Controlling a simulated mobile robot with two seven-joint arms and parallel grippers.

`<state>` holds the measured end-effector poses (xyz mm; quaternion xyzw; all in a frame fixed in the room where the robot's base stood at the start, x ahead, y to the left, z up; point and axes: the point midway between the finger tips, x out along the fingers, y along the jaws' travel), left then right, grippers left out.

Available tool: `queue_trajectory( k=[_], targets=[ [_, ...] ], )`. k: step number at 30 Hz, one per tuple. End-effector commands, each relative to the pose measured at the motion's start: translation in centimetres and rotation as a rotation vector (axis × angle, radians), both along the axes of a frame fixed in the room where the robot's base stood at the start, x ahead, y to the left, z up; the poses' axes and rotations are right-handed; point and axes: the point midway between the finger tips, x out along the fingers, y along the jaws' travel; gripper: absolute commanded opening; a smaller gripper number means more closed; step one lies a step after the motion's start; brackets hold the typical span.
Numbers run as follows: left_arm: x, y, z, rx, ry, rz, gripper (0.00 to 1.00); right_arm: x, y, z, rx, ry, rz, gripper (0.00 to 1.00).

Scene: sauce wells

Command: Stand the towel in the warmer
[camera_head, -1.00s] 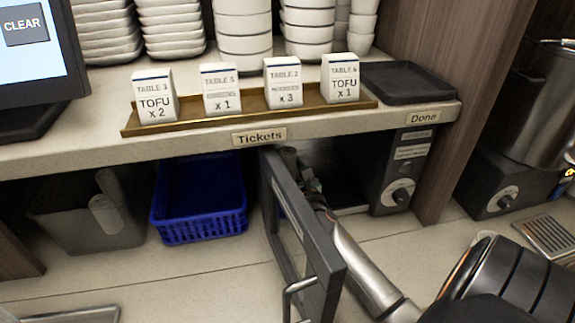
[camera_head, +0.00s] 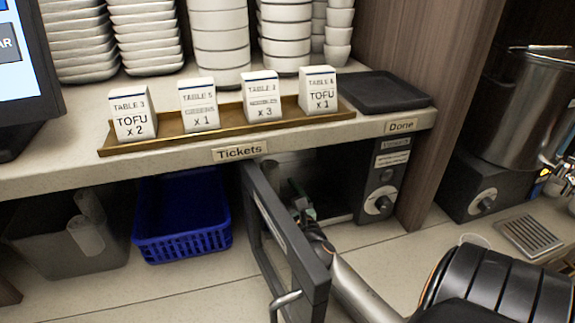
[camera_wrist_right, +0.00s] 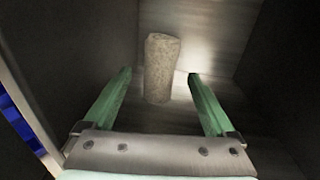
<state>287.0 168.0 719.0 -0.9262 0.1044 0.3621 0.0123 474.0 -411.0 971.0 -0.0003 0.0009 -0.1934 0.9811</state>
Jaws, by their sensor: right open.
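The warmer (camera_head: 385,175) is a dark box under the counter with a dial on its right front. Its door (camera_head: 285,240) stands open to the left. A pale speckled towel roll (camera_wrist_right: 160,65) stands upright inside, in the right wrist view. My right gripper (camera_head: 298,192) reaches into the warmer past the door. In the wrist view its green fingers (camera_wrist_right: 158,82) are open and apart, one on each side of the towel, with gaps between them and it. My left gripper is not in view.
A blue basket (camera_head: 185,245) and a grey bin (camera_head: 60,255) with pale rolls stand left of the door. Ticket blocks sit in a brown tray (camera_head: 190,132) on the counter above. A steel pot (camera_head: 515,120) stands right of the wooden panel (camera_head: 440,150).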

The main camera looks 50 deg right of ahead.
Motion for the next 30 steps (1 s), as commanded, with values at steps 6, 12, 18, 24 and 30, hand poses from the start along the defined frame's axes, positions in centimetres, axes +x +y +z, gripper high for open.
queue_trajectory(
  k=[6,12,18,24,30],
  targets=[
    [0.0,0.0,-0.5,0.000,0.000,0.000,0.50,-3.8,1.5,-0.1,0.002,0.001,-0.002,0.90],
    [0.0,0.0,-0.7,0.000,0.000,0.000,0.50,-5.7,2.3,-0.1,0.000,0.001,-0.001,0.90],
    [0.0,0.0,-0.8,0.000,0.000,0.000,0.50,-6.1,2.5,0.1,0.001,-0.001,-0.001,0.90],
    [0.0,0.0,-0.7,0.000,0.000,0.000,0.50,-6.1,2.5,0.1,0.001,-0.001,-0.001,0.90],
    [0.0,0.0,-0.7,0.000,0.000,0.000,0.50,-6.1,2.5,0.1,0.001,-0.001,-0.001,0.90]
  ],
)
